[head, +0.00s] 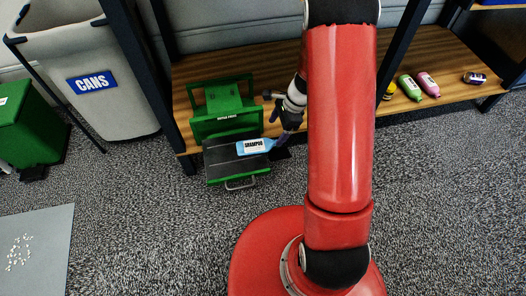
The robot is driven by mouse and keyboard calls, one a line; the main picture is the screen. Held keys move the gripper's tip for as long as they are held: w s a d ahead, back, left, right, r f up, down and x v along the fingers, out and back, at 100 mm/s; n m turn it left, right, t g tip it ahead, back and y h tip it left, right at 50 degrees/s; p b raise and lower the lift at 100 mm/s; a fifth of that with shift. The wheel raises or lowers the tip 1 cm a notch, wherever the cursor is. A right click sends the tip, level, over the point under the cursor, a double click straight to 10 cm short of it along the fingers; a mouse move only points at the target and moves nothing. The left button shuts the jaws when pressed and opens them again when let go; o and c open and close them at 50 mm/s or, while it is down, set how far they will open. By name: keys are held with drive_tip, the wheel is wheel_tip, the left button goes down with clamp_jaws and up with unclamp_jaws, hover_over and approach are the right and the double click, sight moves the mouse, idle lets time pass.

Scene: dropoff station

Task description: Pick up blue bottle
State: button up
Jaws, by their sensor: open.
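The blue bottle (253,147) has a white label reading SHAMPOO. It lies on its side on the dark tray (218,171) of a green unit, in the left middle of the head view. My gripper (282,139) is open and points down at the right end of the bottle. Its fingers are small and dark here, and I cannot tell whether they touch the bottle or stand around it.
The green unit (222,118) stands by the wooden shelf (437,104) and its dark posts. A green bottle (410,87), a pink bottle (429,84) and a can (475,78) are on the right. A grey CANS bin (115,117) is left.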

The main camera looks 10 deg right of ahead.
sight(266, 143)
drive_tip(key=shift+f, duration=0.35)
drive_tip(key=shift+x, duration=0.9)
drive_tip(key=x, duration=0.2)
drive_tip(key=b+x, duration=0.1)
drive_tip(key=x, duration=0.2)
drive_tip(key=shift+w+a+b, duration=0.25)
drive_tip(key=shift+a+b, duration=0.05)
drive_tip(key=shift+a, duration=0.15)
drive_tip(key=c, duration=0.9)
